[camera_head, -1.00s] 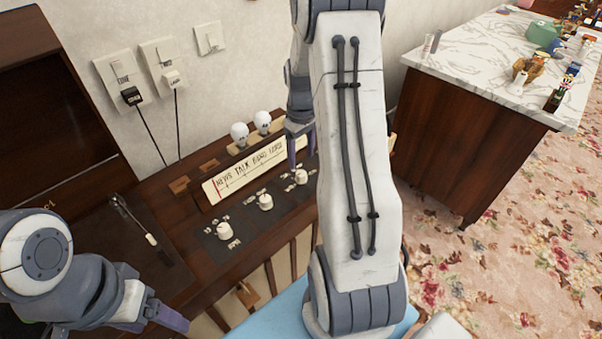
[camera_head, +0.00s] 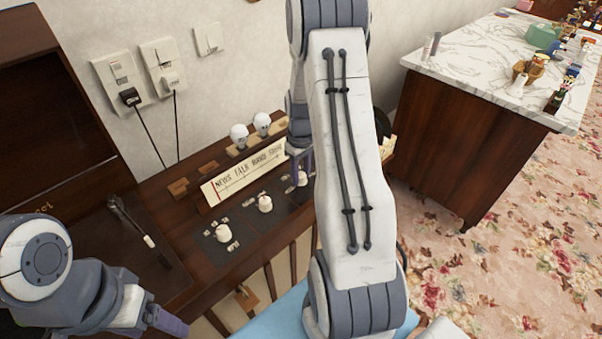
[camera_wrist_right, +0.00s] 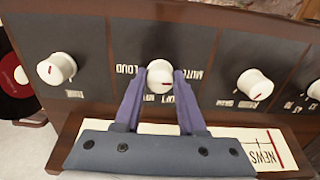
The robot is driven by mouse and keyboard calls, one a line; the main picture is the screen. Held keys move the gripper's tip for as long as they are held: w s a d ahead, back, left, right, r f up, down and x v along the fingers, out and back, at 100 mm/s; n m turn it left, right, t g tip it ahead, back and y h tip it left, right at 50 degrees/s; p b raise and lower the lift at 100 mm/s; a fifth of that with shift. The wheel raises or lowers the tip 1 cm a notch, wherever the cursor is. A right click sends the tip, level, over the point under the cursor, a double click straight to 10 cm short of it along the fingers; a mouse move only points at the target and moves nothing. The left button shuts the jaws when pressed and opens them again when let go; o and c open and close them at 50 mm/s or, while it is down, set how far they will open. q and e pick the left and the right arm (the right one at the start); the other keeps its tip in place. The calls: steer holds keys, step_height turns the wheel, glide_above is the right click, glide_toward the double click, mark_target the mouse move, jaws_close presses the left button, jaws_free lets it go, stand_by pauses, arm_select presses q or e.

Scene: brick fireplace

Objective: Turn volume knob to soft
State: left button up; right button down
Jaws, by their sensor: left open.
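The volume knob (camera_wrist_right: 160,75) is a white round knob with a red mark, on a black panel with upside-down lettering including LOUD and MUTE. In the head view the knob (camera_head: 301,179) is partly hidden by my right gripper (camera_head: 299,165). In the right wrist view the two purple fingers of my right gripper (camera_wrist_right: 160,72) stand on either side of the knob, very close to it. I cannot tell whether they press on it. My left gripper (camera_head: 160,318) is open and empty at the lower left, away from the knobs.
Other white knobs flank it in the wrist view, one at left (camera_wrist_right: 56,68) and one at right (camera_wrist_right: 254,84). A lettered dial strip (camera_head: 243,172) and two white bulbs (camera_head: 250,130) stand behind the knobs. A marble-topped counter (camera_head: 480,60) is at the right.

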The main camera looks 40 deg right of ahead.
steer(key=shift+m, duration=0.3)
steer(key=shift+r+m+p, duration=0.15)
steer(key=shift+m+p, duration=0.7)
steer(key=shift+m, duration=0.05)
steer(key=m+p, duration=0.1)
steer(key=m, duration=0.1)
steer(key=shift+m, duration=0.4)
steer(key=m+p, duration=0.1)
steer(key=m, duration=0.2)
steer(key=shift+p, duration=0.4)
steer(key=shift+m+p, duration=0.5)
steer(key=shift+m, duration=1.3)
steer(key=shift+c, duration=2.4)
jaws_free()
